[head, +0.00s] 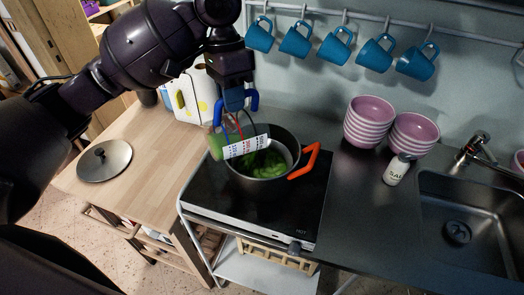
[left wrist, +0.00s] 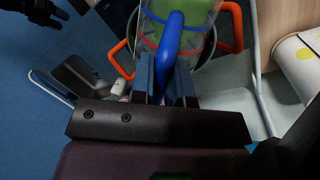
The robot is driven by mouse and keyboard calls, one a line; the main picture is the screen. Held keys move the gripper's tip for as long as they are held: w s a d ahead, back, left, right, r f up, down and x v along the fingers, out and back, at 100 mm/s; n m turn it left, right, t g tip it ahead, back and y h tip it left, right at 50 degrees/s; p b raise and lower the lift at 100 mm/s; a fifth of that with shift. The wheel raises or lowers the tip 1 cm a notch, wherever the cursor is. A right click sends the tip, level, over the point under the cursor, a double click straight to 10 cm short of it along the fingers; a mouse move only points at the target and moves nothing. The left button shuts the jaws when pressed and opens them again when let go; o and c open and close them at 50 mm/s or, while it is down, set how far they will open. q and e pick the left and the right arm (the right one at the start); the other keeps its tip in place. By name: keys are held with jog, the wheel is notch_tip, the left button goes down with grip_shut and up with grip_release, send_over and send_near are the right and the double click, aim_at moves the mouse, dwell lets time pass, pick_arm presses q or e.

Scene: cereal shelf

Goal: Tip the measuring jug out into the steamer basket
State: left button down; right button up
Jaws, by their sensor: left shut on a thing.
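My left gripper (head: 236,98) is shut on the blue handle (left wrist: 170,38) of the clear measuring jug (head: 246,146). The jug has a printed white scale and is tipped far over, nearly on its side. Green contents show at its left end, and its right end is over the dark pot. This pot (head: 258,193) has orange handles and stands on the black hob. Green food (head: 264,163) lies inside it. I cannot make out a separate steamer basket.
A pan lid (head: 104,161) lies on the wooden counter at left. A white container (head: 186,97) stands behind the jug. Striped bowls (head: 369,122) and a salt shaker (head: 398,170) stand right of the pot, beside the sink (head: 475,235). Blue mugs (head: 335,47) hang above.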

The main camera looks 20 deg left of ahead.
aim_at(253, 88)
pick_arm(q)
jog(key=shift+w+d+r+g+y, duration=0.3)
jog(key=shift+w+d+g+y, duration=0.1)
jog(key=shift+w+d+g, duration=0.15)
dwell(0.5)
jog(key=shift+w+d+r+g+y, duration=0.15)
jog(key=shift+w+d+g+y, duration=0.5)
jog(key=shift+w+d, duration=0.45)
dwell(0.5)
jog(key=shift+s+a+h, duration=0.25)
jog(key=shift+s+a, duration=0.1)
jog(key=shift+s+a+f+t+h, duration=0.25)
jog(key=shift+s+a+t+h, duration=0.25)
jog(key=shift+s+a+t, duration=0.3)
jog(key=shift+s+a+f+t+h, duration=0.25)
jog(key=shift+s+a+t+h, duration=0.3)
jog(key=shift+s+a, duration=0.3)
jog(key=shift+f, duration=0.1)
